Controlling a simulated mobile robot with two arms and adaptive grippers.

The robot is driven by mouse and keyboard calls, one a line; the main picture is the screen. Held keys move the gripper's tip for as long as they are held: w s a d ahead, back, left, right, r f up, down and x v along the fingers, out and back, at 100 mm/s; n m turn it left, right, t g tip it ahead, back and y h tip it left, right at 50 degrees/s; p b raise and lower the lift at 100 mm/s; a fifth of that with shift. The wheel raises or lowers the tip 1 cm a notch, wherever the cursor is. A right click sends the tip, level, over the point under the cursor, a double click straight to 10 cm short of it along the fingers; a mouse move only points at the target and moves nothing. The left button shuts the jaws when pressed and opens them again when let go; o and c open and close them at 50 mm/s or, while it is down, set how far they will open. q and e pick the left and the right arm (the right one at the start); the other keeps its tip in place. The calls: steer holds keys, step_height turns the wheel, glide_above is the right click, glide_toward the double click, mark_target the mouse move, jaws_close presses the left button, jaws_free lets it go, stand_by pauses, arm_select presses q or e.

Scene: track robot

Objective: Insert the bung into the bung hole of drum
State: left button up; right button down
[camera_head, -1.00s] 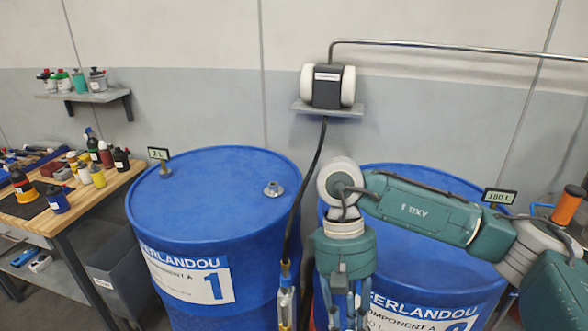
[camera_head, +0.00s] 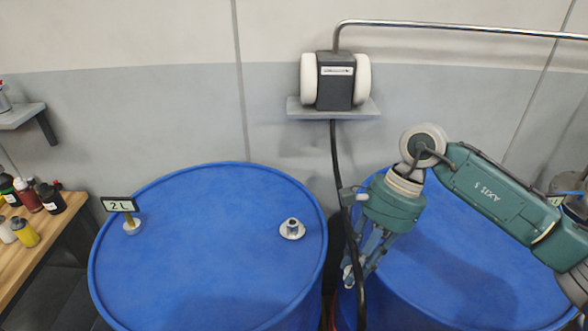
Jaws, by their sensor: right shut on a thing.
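The left blue drum (camera_head: 205,275) stands upright. A silver collared fitting with a dark round opening (camera_head: 292,228), which looks like the bung hole, sits on its lid at the right. My right gripper (camera_head: 352,276) points down beyond the drum's right rim, near the gap between the two drums, apart from the fitting. It is shut on a small pale piece at its fingertips, apparently the bung (camera_head: 347,274). The fingers and the black hose partly hide this piece. My left gripper is not in view.
The black hose (camera_head: 337,160) hangs from a shelf-mounted pump (camera_head: 335,80) and passes close by my right gripper. A 2 L display (camera_head: 119,205) stands on the left drum. Another blue drum (camera_head: 450,270) is at the right, a wooden bench (camera_head: 38,236) at the left.

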arm_select(q)
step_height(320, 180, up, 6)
steer(key=p, duration=0.5)
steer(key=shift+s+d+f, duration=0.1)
arm_select(e)
steer(key=w+a+r+m+t+h, duration=0.1)
steer(key=w+a+r+m+t, duration=0.2)
steer(key=m, duration=0.7)
steer(key=w+a+r+m+t+h, duration=0.1)
steer(key=w+a+r+m+t, duration=0.2)
steer(key=w+a+r+m, duration=0.4)
steer(key=w+a+m, duration=0.2)
steer(key=w+m, duration=0.1)
steer(key=shift+w+a+r+m+h, duration=0.2)
steer(key=shift+w+r+m+h, duration=0.05)
steer(key=shift+w+m+h, duration=0.1)
arm_select(q)
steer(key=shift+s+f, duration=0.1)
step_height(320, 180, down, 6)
steer(key=b, duration=0.6)
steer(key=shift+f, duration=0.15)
arm_select(e)
step_height(320, 180, down, 6)
steer(key=shift+r, duration=0.15)
arm_select(q)
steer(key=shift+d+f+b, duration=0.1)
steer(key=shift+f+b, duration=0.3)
steer(key=shift+b, duration=0.15)
